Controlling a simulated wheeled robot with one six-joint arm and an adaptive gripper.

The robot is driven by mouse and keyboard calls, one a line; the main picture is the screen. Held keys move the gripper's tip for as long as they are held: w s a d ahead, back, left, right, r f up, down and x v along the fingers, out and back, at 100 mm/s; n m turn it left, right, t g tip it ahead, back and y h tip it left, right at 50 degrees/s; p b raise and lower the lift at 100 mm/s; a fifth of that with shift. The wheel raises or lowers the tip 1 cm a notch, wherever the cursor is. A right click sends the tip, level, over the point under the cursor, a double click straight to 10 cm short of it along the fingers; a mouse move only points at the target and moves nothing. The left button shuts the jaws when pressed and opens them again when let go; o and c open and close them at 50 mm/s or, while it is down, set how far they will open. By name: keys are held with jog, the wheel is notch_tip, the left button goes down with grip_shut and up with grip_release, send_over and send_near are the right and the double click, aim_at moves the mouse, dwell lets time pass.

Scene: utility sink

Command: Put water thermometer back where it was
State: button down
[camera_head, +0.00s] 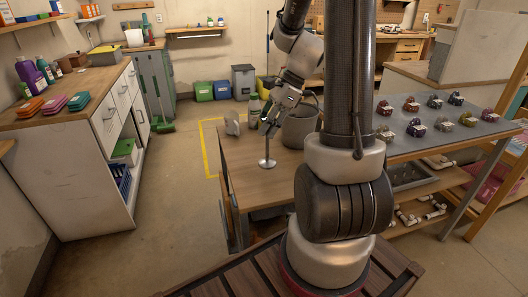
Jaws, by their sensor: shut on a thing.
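My gripper (270,122) is over the wooden table in the middle of the view, with its jaws pointing down. It is shut on the upper part of a thin stem. Below it the stem runs down to a round, shiny metal disc (267,163), which looks like the water thermometer. The disc is at or just above the table top; I cannot tell whether it touches. The table (242,180) is bare around the disc. The jaws are small and partly dark in this view.
A grey bucket (299,128) stands right of my gripper, partly behind my arm. A small pale upright item (232,123) and a green bottle (254,107) are at the table's back. A grey bench (443,139) with several small objects is at right; a white cabinet (75,170) at left.

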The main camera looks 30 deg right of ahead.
send_over(267, 162)
jog(key=shift+w+d+f, duration=0.1)
jog(key=shift+w+f, duration=0.05)
jog(key=shift+f, duration=1.35)
jog(key=shift+w+f, duration=0.1)
jog(key=shift+f, duration=1.35)
jog(key=c, duration=1.1)
grip_release()
jog(key=shift+f, duration=0.1)
jog(key=v, duration=1.2)
jog(key=shift+s+a+r+n+t+h, duration=0.45)
jog(key=shift+s+a+r+n+h, duration=0.8)
jog(key=shift+s+n, duration=1.8)
jog(key=shift+s+a+r+n+t+h, duration=0.6)
jog(key=shift+s+a+r+n, duration=1.2)
jog(key=shift+n, duration=2.2)
jog(key=shift+s+a+r+n+t+h, duration=0.35)
jog(key=shift+s+a+r+n+h, duration=0.9)
jog(key=shift+s+n, duration=1.85)
jog(key=shift+w+a+r+n, duration=0.15)
jog(key=shift+w+r+n, duration=0.1)
jog(key=shift+w+n, duration=0.25)
